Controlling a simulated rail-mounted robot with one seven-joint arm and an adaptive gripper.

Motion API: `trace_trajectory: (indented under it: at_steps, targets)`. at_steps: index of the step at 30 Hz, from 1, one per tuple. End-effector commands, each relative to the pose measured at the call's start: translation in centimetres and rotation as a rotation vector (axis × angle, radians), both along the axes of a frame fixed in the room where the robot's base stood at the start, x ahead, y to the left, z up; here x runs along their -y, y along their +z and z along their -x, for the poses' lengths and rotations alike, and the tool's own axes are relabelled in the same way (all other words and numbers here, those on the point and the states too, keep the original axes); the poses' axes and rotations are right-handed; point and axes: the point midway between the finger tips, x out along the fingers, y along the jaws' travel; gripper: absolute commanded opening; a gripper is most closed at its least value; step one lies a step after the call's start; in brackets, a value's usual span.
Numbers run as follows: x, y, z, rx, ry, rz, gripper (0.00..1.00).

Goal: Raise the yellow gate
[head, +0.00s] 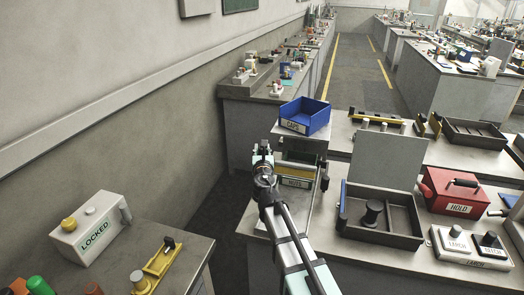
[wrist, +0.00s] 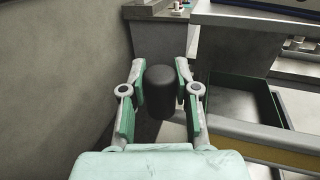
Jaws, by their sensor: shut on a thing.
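The yellow gate (head: 292,170) is a yellow strip across the front of a grey fixture below the blue bin. It also shows as a yellow strip at the lower right of the wrist view (wrist: 270,150). My gripper (head: 263,154) is at the left end of this strip. In the wrist view my gripper (wrist: 163,85) is shut on a black rounded knob (wrist: 160,92), which stands between the two green-padded fingers. How the knob joins the gate is hidden. In the head view my gripper and arm hide the knob and the gate's left end.
The blue bin (head: 306,116) sits on top of the fixture. A dark tray with a raised lid (head: 384,188) and a red HOLD box (head: 452,193) stand to the right. A white LOCKED box (head: 91,225) is on the left table. The wall is close on the left.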

Motion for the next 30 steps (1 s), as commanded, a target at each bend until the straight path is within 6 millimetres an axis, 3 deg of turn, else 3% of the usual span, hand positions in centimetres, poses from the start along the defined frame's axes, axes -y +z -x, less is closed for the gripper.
trace_trajectory:
  at_steps: [2,3,5,6,20,30]
  targets:
    - [-0.1,0.5,-0.3,0.006,0.001,0.003,0.00]
    - [-0.1,0.6,-0.3,0.007,0.001,0.003,0.33]
    - [-0.1,0.6,-0.3,0.007,0.002,0.003,0.55]
    - [-0.1,0.6,-0.3,0.006,0.001,0.003,0.57]
    - [0.0,0.3,0.8,0.004,0.001,0.001,0.57]
    - [0.2,0.3,6.2,0.004,0.003,0.002,0.57]
